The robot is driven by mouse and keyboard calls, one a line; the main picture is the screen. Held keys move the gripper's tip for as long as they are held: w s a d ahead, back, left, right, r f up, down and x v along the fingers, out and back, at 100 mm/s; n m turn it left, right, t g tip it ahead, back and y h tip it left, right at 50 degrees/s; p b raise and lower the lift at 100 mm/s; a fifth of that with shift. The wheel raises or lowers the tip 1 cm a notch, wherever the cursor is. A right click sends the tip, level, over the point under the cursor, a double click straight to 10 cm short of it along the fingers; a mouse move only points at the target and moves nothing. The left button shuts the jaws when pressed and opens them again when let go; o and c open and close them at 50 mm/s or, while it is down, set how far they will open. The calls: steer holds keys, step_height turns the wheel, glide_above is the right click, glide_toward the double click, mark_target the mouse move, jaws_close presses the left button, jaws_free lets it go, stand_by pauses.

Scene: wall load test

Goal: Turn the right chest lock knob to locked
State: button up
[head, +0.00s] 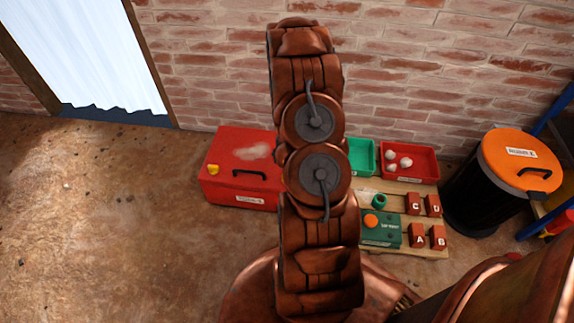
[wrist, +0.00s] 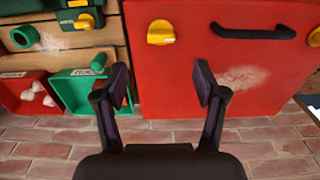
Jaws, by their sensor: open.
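A red chest (head: 228,180) stands on the floor near the wall, with a dark handle (head: 249,173) and a yellow knob (head: 213,169) at its left end; my arm hides its right end. The wrist view looks from the opposite side, so the chest (wrist: 230,100) appears turned around. There one yellow knob (wrist: 160,32), the chest's right one in the head view, is left of the handle (wrist: 252,32); the other knob (wrist: 314,37) is at the right edge. My gripper (wrist: 162,76) is open and empty, its fingertips on either side of the first knob's column, apart from it.
A wooden board (head: 400,247) right of the chest carries lettered red blocks, a green box and a green ring. Green (head: 362,156) and red (head: 410,160) bins stand behind; the red one holds white balls. A black barrel (head: 475,195) with an orange lid stands right. Floor on the left is clear.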

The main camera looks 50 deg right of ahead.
steer(key=shift+r, duration=1.05)
steer(key=s+a+r+n+p, duration=0.15)
steer(key=a+r+p, duration=0.45)
steer(key=r, duration=0.6)
steer(key=s+a+r+n+p, duration=0.1)
steer(key=a+r+n+p, duration=0.15)
steer(key=a+r, duration=0.7)
steer(key=s+a+r+n+p, duration=0.1)
steer(key=a+r+p, duration=0.4)
steer(key=r, duration=1)
steer(key=s+a+r+n+p, duration=0.2)
steer(key=s+a+r+p, duration=0.2)
steer(key=s+r, duration=0.2)
steer(key=s+a+r+n+g+p, duration=0.1)
steer(key=s+a+r+n+p, duration=0.1)
steer(key=s+a+r+p, duration=0.2)
steer(key=s+a+r+n+p, duration=0.1)
steer(key=s+a+r+p, duration=0.3)
steer(key=s+r, duration=0.6)
step_height(320, 180, up, 3)
steer(key=shift+f+n+g+p, duration=0.1)
steer(key=shift+n+g+p, duration=0.3)
steer(key=shift+p, duration=0.15)
